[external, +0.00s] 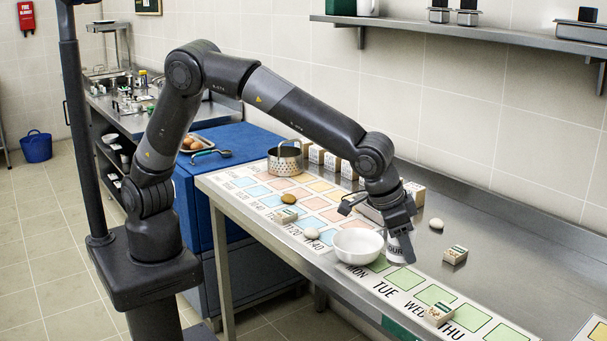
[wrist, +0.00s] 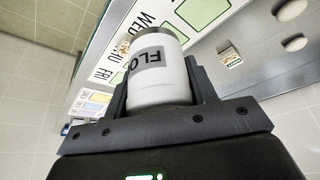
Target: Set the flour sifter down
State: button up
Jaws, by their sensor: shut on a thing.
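The flour sifter (external: 402,247) is a white cylinder with a dark "FLOUR" label. In the wrist view the flour sifter (wrist: 160,88) stands between the two fingers, its label partly in sight and a metal-coloured rim at its far end. My gripper (external: 398,222) points down over the steel counter and is shut on the sifter; it also shows in the wrist view (wrist: 160,95). The sifter is just right of a white bowl (external: 357,246). I cannot tell whether its bottom touches the counter.
The steel counter (external: 480,239) carries a weekday chart (external: 404,279) with green squares. Small cartons (external: 455,255) (external: 438,314) and a pale egg-like thing (external: 436,223) lie nearby. A perforated metal pot (external: 285,163) stands at the far end. The counter's right-hand back part is clear.

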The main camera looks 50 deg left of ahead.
jog(key=w+a+n+y, duration=0.1)
jog(key=w+a+n, duration=0.1)
jog(key=w+a, duration=0.85)
jog(key=w+a+n+y, duration=0.1)
jog(key=w+a+n, duration=0.2)
jog(key=w+a, duration=0.75)
jog(key=s+a+n+y, duration=0.1)
jog(key=a+n, duration=0.3)
jog(key=a, duration=2.7)
jog(key=shift+t+y, duration=0.3)
jog(key=w+a+f, duration=0.1)
jog(key=a+f, duration=0.1)
jog(key=a, duration=0.1)
jog(key=w+a+f, duration=0.2)
jog(key=a, duration=0.1)
jog(key=w+a+f, duration=0.2)
jog(key=a, duration=0.1)
jog(key=shift+w+a+f, duration=0.2)
jog(key=shift+a+f, duration=0.05)
jog(key=shift+f, duration=2.1)
